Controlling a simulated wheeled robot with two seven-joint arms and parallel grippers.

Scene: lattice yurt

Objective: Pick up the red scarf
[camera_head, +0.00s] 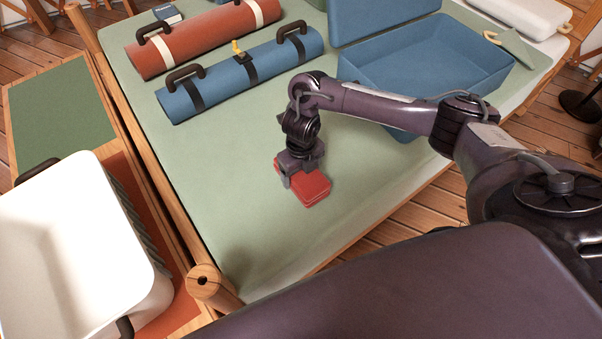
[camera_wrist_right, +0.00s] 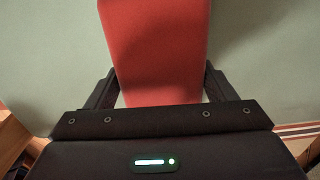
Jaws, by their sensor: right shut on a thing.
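The red scarf (camera_head: 314,190) is a folded, flat block with rounded corners, over the near part of the green bed cover. My right gripper (camera_head: 302,180) is shut on it, with a finger on either side. In the right wrist view the scarf (camera_wrist_right: 158,45) fills the space between the two fingers of the gripper (camera_wrist_right: 160,88). I cannot tell whether the scarf touches the cover or is a little above it. My left gripper is not in view.
An open blue suitcase (camera_head: 490,87) stands at the back right of the green bed (camera_head: 215,190). A blue roll (camera_head: 215,88) and a red roll (camera_head: 190,45) with straps lie at the back left. A white bin (camera_head: 60,240) stands left. A wooden post (camera_head: 205,282) rises at the near corner.

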